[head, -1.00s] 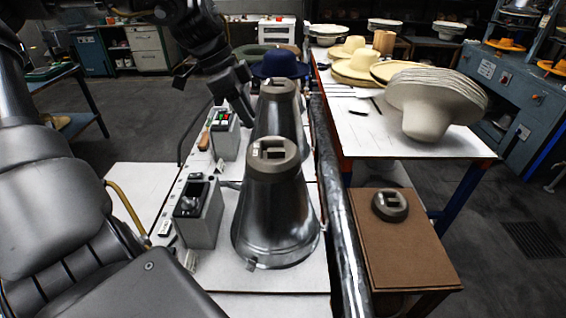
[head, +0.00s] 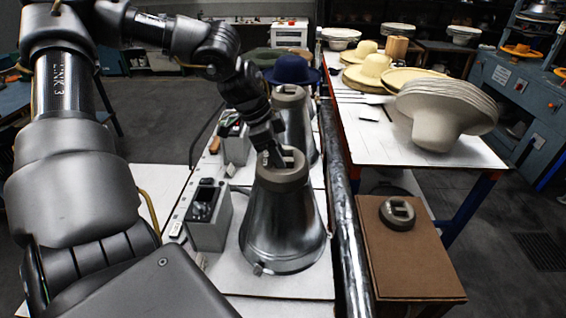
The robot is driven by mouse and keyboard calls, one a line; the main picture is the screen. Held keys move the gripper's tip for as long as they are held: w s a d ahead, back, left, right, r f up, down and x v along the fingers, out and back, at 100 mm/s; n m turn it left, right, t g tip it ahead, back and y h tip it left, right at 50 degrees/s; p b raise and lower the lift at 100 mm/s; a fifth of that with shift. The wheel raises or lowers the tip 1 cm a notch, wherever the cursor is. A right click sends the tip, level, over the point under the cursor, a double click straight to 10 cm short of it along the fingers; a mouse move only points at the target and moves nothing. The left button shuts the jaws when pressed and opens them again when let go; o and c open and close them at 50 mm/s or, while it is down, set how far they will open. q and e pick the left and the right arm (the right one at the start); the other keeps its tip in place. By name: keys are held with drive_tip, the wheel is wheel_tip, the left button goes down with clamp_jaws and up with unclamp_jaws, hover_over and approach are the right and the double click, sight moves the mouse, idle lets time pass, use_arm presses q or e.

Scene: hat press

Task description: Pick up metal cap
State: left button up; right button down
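A grey-brown metal cap (head: 292,178) with a slotted top sits upright on the nearer silver metal cone (head: 283,235), in the middle of the head view. My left gripper (head: 273,160) points down at the left part of this cap's top. Its fingertips are at or just over the cap's handle; I cannot tell whether they touch or how far apart they are. A second, similar metal cap (head: 397,214) lies on the brown box at the right, away from the gripper. My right gripper is out of view.
Another metal cone (head: 305,130) with a cap stands just behind, with a dark blue hat (head: 292,70) beyond. A control box (head: 208,215) stands left of the near cone. A long dark pipe (head: 345,220) runs along its right. The brown box (head: 410,260) top is mostly clear.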

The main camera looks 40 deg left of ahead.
use_arm(q)
drive_tip(key=shift+w+d+f, duration=0.15)
drive_tip(key=shift+d+f, duration=0.05)
drive_tip(key=shift+f, duration=0.4)
clamp_jaws()
drive_tip(key=shift+w+r, duration=0.1)
idle(1.0)
